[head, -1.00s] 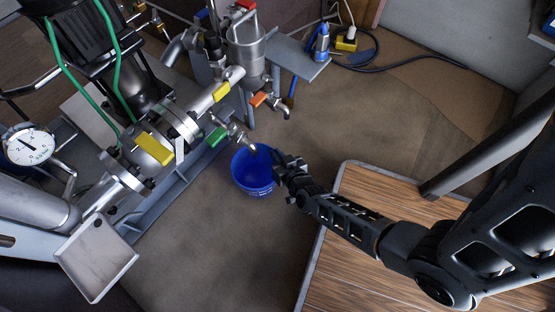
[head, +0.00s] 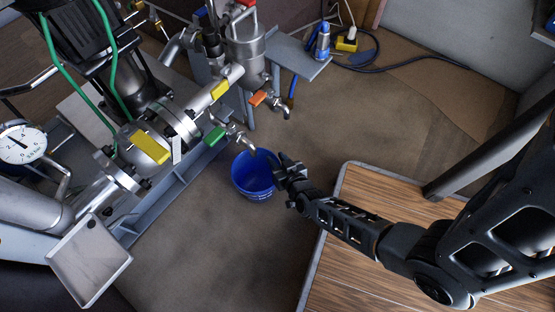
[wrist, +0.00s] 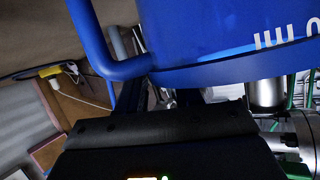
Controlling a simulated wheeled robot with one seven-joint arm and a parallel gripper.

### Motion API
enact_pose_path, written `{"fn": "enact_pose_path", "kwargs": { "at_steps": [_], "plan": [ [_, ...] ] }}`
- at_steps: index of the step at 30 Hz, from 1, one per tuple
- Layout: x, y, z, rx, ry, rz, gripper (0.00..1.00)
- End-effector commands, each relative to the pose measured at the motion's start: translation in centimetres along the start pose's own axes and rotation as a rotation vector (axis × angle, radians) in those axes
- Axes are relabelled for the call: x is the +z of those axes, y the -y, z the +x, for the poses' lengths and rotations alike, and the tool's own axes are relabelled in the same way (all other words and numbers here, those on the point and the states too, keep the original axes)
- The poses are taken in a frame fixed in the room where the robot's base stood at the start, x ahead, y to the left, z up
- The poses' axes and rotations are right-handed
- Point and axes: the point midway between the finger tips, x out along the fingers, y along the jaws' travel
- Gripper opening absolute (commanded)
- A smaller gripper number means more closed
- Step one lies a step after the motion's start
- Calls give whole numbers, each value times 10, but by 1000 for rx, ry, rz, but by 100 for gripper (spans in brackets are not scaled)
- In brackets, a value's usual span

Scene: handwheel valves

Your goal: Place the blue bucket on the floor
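The blue bucket (head: 254,175) stands upright near the middle of the head view, just below the spout of the green-handled tap. I cannot tell whether its base touches the floor (head: 215,245). My gripper (head: 284,168) is at the bucket's right side, at its rim. In the wrist view the bucket (wrist: 220,35) fills the upper part very close up, with white lettering at right and a curved blue handle at left. The dark fingers (wrist: 160,97) reach up to the bucket's lower visible edge. Their tips are hidden, so the grip on it is unclear.
Pipework with a yellow lever (head: 151,146), a green tap handle (head: 214,136) and an orange one (head: 257,98) stands left of and above the bucket. A wooden surface (head: 375,190) lies below my arm at right. The floor below the bucket is clear.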

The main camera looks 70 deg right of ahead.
Motion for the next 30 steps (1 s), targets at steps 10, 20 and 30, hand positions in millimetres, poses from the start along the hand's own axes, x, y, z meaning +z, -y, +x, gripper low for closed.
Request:
{"fn": "enact_pose_path", "kwargs": {
  "at_steps": [10,20,30],
  "plan": [
    [-4,1,-39,0,2,-2,34],
    [-3,0,-102,0,2,-1,34],
    [-10,8,-138,-45,-2,-14,34]
  ]
}}
